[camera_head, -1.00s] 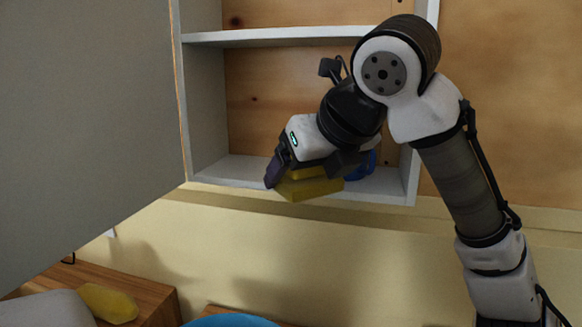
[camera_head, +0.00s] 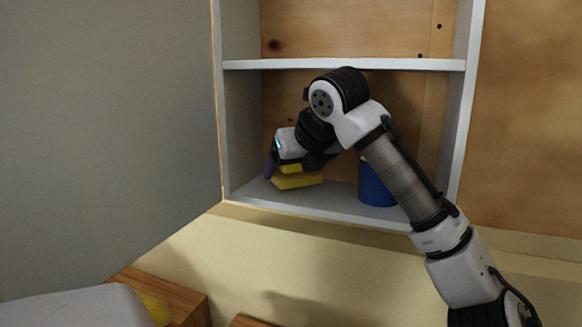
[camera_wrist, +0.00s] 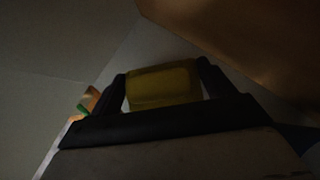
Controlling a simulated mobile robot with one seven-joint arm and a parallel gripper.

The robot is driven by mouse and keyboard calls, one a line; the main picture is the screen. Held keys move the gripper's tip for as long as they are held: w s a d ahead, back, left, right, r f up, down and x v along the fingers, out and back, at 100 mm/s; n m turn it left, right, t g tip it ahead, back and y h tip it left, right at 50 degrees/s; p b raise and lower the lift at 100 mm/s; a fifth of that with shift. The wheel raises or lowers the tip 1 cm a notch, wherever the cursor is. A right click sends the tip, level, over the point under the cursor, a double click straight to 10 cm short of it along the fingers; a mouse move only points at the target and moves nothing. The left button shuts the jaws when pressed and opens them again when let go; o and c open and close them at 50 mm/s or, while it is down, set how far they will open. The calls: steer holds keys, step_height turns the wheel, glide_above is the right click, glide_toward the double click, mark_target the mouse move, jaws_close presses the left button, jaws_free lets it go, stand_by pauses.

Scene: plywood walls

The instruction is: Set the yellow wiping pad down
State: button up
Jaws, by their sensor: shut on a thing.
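The yellow wiping pad (camera_head: 297,181) is at the left part of the cabinet's lower shelf (camera_head: 330,204). My gripper (camera_head: 291,172) is shut on the pad's upper part, inside the cabinet. The pad's underside is at or just above the shelf board; I cannot tell if it touches. In the wrist view the pad (camera_wrist: 163,84) sits between my two dark fingers. The wrist view is dim.
A blue container (camera_head: 376,184) stands on the same shelf to the right, partly behind my arm. A large grey panel (camera_head: 100,130) fills the left side. A middle shelf (camera_head: 345,64) is above my gripper. A wooden surface (camera_head: 180,292) lies below.

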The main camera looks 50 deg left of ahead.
mark_target(301, 175)
steer(key=shift+w+a+r, duration=0.1)
steer(key=shift+w+a, duration=0.1)
steer(key=shift+a, duration=0.8)
steer(key=shift+d+f, duration=0.1)
steer(key=shift+f, duration=0.65)
steer(key=shift+d+f, duration=0.1)
steer(key=shift+f, duration=0.1)
steer(key=o, duration=0.9)
steer(key=shift+d+r, duration=0.2)
steer(key=shift+r, duration=0.1)
steer(key=v, duration=0.3)
steer(key=b+v, duration=0.1)
steer(key=v, duration=0.1)
steer(key=shift+s+d+f, duration=0.15)
steer(key=shift+d+f, duration=0.1)
steer(key=shift+f, duration=0.1)
steer(key=s+d+b, duration=0.2)
steer(key=s+d, duration=0.1)
steer(key=d, duration=0.7)
steer(key=shift+d+b, duration=0.3)
steer(key=shift+r, duration=0.1)
